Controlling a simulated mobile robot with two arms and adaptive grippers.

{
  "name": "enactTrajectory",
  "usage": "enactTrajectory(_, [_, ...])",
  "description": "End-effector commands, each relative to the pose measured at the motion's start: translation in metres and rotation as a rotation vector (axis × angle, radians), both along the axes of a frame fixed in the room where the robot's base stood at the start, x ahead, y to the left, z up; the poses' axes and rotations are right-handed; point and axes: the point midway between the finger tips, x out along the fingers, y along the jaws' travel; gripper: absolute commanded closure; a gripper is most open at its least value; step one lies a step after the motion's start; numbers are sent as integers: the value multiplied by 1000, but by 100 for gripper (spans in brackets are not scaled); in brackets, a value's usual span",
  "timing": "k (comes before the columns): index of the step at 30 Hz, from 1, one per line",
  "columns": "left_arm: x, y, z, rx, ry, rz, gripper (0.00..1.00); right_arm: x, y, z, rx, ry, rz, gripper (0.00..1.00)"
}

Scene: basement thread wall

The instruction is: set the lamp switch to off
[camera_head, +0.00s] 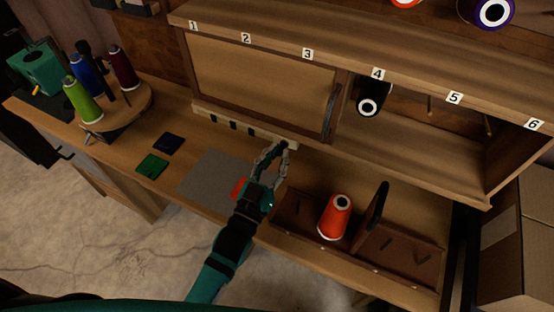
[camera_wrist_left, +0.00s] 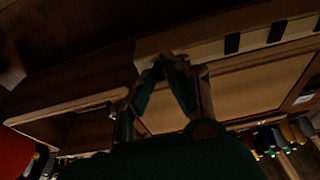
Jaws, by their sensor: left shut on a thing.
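A pale strip (camera_head: 225,121) with several dark slots runs along the bottom front edge of the cabinet; it also shows in the left wrist view (camera_wrist_left: 255,38). My left gripper (camera_head: 279,149) is at the strip's right end, its fingers closed in on a small dark part there, which I take to be the lamp switch (camera_head: 284,145). In the left wrist view my left gripper's fingertips (camera_wrist_left: 168,62) meet at the end of the strip and hide most of what they hold. The switch's setting cannot be made out. My right gripper is not in view.
The cabinet's sliding panel (camera_head: 260,85) covers the left bays; a black spool (camera_head: 369,101) hangs under number 4. An orange spool (camera_head: 335,217) stands in a wooden tray (camera_head: 290,232) right of my arm. A grey mat (camera_head: 205,175) and a spool stand (camera_head: 125,110) lie left.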

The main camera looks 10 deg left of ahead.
Motion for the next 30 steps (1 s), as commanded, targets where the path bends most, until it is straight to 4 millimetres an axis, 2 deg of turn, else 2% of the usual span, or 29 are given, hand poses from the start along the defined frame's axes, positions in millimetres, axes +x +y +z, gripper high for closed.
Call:
enactTrajectory(9, [0,0,0,-1,0,0,100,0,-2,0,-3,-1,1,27])
enactTrajectory(10, [0,0,0,-1,1,0,86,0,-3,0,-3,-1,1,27])
enactTrajectory(15, [0,0,0,-1,0,0,65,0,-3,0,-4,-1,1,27])
enactTrajectory(24, [-3,1,-1,-1,1,0,65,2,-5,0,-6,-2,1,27])
enactTrajectory(26, [-8,3,-3,0,3,0,65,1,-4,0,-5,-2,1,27])
enactTrajectory(30, [-30,9,-9,0,5,0,65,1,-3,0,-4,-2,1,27])
